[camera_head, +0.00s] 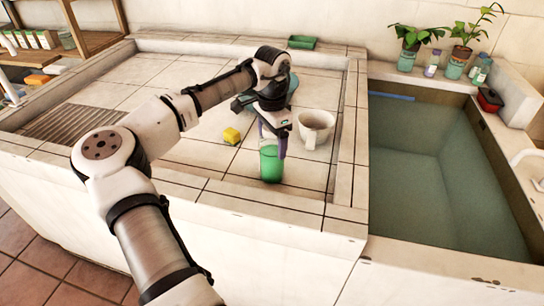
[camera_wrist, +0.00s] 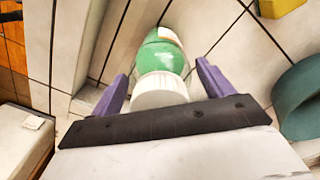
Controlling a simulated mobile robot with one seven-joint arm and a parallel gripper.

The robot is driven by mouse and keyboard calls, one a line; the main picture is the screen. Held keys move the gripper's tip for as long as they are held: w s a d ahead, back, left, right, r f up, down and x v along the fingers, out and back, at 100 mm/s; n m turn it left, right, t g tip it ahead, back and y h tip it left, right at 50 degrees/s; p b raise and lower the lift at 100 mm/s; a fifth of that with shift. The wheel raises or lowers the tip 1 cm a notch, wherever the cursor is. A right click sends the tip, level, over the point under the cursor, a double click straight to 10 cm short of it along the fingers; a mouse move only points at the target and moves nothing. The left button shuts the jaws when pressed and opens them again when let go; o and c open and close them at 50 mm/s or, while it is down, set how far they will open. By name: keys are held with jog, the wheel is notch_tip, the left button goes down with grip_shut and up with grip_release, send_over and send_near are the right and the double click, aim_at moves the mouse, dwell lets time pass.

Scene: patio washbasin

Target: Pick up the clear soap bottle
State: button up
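A green bottle (camera_head: 271,166) stands upright near the front of the tiled counter. In the wrist view the green bottle (camera_wrist: 163,58) shows a white ridged cap and part of a pale label. I cannot tell whether its wall is clear with green soap inside. My gripper (camera_head: 273,143) points down over it. In the wrist view my gripper (camera_wrist: 164,88) is open, with purple fingers on either side of the cap and gaps between. Two small clear-looking bottles, one with a purple tint (camera_head: 431,67) and one paler (camera_head: 480,74), stand on the far ledge.
A white mug (camera_head: 316,130) stands close to the right of my gripper. A yellow sponge (camera_head: 232,136) lies to the left. A teal round object (camera_wrist: 302,98) is behind, partly hidden by my arm in the head view. The water-filled basin (camera_head: 420,190) lies right of the counter.

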jog(key=c, duration=1.5)
jog(key=shift+r, duration=0.15)
